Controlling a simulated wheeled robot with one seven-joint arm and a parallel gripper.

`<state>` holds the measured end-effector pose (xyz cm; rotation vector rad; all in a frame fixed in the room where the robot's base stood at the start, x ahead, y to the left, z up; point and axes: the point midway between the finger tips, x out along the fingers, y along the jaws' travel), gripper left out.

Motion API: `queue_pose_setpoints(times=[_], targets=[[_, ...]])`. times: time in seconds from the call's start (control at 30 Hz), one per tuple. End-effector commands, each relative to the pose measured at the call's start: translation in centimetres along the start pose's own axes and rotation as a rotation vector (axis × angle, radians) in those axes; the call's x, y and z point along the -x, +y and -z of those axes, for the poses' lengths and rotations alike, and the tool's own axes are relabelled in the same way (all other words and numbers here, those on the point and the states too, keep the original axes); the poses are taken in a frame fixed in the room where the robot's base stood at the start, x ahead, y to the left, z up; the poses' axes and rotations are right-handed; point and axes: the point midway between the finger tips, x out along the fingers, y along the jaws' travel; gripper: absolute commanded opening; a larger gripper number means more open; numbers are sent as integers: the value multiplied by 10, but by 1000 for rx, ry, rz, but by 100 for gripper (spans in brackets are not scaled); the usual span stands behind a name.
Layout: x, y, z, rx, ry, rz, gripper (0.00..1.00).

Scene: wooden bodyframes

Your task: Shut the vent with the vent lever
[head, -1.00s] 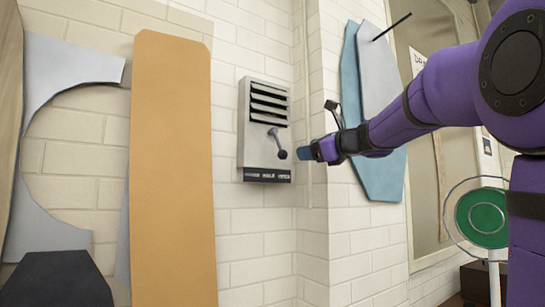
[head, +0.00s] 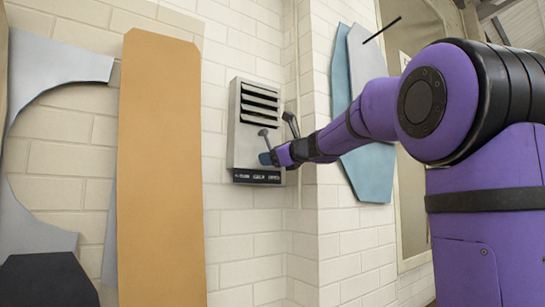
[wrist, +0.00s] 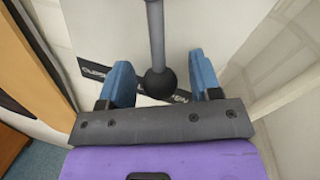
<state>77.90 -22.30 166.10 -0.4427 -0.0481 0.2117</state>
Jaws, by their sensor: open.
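The vent (head: 238,133) is a grey wall box with dark gaps between its slats. A dark label strip (head: 257,177) runs along its bottom. The vent lever (head: 265,135) hangs from the box's front below the slats, slanting down to the right. Its lower end is hidden by my gripper (head: 266,158) in the head view. In the wrist view the grey lever rod (wrist: 155,35) ends in a black ball knob (wrist: 160,84). The knob lies between the two blue fingers of my open gripper, with a visible gap on each side.
A tall orange panel (head: 160,170) leans on the white brick wall left of the vent. Grey cut-out panels (head: 60,60) stand farther left. A wall corner lies just right of the vent, with blue (head: 372,175) and grey panels beyond it.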

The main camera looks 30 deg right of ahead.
Motion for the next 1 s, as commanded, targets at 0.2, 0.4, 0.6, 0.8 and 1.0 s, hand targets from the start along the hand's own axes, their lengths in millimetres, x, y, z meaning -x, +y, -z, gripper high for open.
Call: queue_pose_setpoints(times=[0.2,0.4,0.6,0.8,1.0], targets=[[0,0,0,0,0,0,40],[0,0,0,0,0,-1,0],[0,1,0,-10,-2,0,0],[-1,6,-1,-72,-12,3,0],[-3,16,-3,-206,-34,13,0]])
